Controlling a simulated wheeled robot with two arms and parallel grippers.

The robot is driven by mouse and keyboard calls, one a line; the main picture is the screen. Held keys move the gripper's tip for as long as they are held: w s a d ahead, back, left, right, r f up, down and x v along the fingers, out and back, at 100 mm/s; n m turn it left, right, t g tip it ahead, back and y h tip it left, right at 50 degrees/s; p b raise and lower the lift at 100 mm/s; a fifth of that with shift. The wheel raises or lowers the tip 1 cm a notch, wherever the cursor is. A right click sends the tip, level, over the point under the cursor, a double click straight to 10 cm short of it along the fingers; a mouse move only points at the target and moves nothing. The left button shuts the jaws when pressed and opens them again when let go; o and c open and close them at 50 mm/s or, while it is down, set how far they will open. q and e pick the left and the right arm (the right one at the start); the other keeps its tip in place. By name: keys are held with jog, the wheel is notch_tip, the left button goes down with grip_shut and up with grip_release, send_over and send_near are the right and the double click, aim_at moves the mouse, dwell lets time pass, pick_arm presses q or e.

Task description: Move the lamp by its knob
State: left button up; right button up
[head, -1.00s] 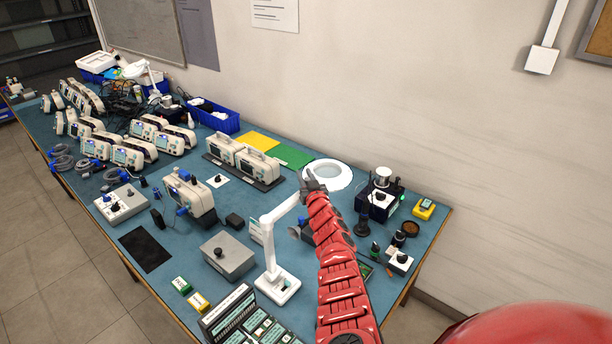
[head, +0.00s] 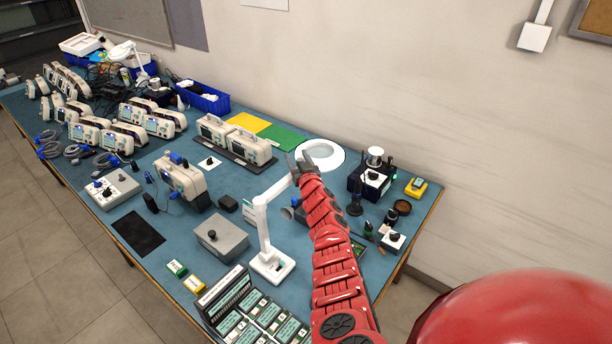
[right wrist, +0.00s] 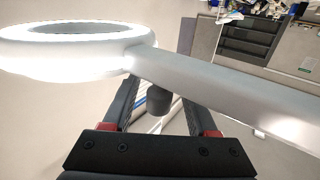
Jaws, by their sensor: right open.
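The white lamp stands on the bench with its square base (head: 271,265), an upright post and an arm reaching to a ring-shaped head (head: 321,154). In the right wrist view the glowing ring (right wrist: 70,65) is at upper left and the lamp arm (right wrist: 220,85) crosses to the right. The dark knob (right wrist: 158,100) hangs under the arm near the ring. My right gripper (head: 303,165) is at the lamp head; in the wrist view its open fingers (right wrist: 163,112) stand either side of the knob, with visible gaps. The fingertips are partly hidden behind the lamp arm. My left gripper is out of view.
A grey box with a knob (head: 221,237) and a panel of modules (head: 250,310) lie near the lamp base. A dark device (head: 370,185) and a yellow unit (head: 416,188) stand to the right. Green (head: 290,144) and yellow mats lie behind. Several monitors stand left.

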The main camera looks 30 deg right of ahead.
jog(key=b+v, duration=0.2)
jog(key=v, duration=1.4)
jog(key=shift+s+a, duration=0.2)
jog(key=shift+s, duration=0.15)
jog(key=shift+r, duration=0.15)
